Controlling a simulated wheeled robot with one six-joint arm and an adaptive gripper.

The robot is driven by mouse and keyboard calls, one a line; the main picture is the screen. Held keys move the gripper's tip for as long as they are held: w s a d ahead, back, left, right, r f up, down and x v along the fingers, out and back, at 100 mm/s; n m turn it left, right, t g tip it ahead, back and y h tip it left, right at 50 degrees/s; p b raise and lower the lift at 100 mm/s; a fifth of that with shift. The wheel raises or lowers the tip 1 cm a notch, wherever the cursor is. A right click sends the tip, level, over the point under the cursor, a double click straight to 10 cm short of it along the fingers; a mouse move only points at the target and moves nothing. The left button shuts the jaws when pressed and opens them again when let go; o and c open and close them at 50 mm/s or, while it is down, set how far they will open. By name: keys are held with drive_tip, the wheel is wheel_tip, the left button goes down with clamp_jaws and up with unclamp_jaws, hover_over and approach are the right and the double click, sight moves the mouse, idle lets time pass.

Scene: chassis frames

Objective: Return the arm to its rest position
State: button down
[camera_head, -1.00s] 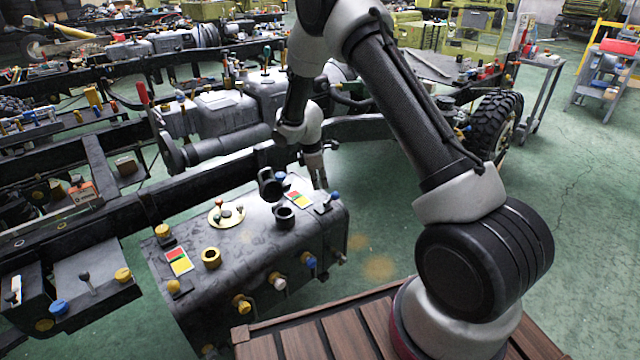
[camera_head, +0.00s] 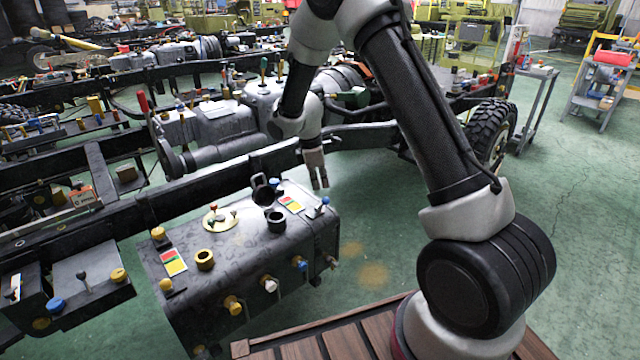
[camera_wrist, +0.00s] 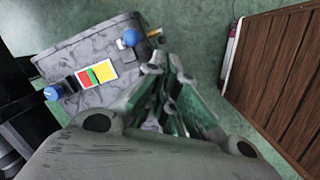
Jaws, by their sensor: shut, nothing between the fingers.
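My arm reaches up from its base at the lower right of the head view, bends at the top edge, and hangs down to my gripper (camera_head: 321,185). The gripper is shut and empty, pointing down, just beyond the back right edge of the dark tank (camera_head: 225,262). In the wrist view the shut fingers (camera_wrist: 166,62) lie over green floor beside the tank's end. The tank's top has a red, green and yellow card (camera_head: 291,205), which also shows in the wrist view (camera_wrist: 97,76).
A slatted wooden deck (camera_head: 345,343) lies under my arm's base. Chassis rails (camera_head: 205,195) with pipes and housings stand behind the tank. A tyre (camera_head: 490,130) and a grey trolley (camera_head: 535,100) are at the right. Green floor (camera_head: 580,240) at the right is open.

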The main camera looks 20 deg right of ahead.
idle(0.3)
drive_tip(key=s+d+m+g, duration=0.2)
drive_tip(key=s+m, duration=0.2)
drive_tip(key=s, duration=0.3)
drive_tip(key=s+d+r+m+t, duration=0.2)
drive_tip(key=s+r+m, duration=0.1)
drive_tip(key=s+r, duration=0.6)
drive_tip(key=s+d+r+m+t+y, duration=0.1)
drive_tip(key=s+d+r+m+t, duration=0.1)
drive_tip(key=s+r, duration=0.7)
drive_tip(key=s+d+r+m+t+y, duration=0.1)
drive_tip(key=s+d+r+m+t, duration=0.1)
drive_tip(key=s+r+m, duration=0.4)
drive_tip(key=s+d+r, duration=0.1)
drive_tip(key=s+r, duration=0.3)
drive_tip(key=s, duration=0.1)
drive_tip(key=shift+d, duration=0.25)
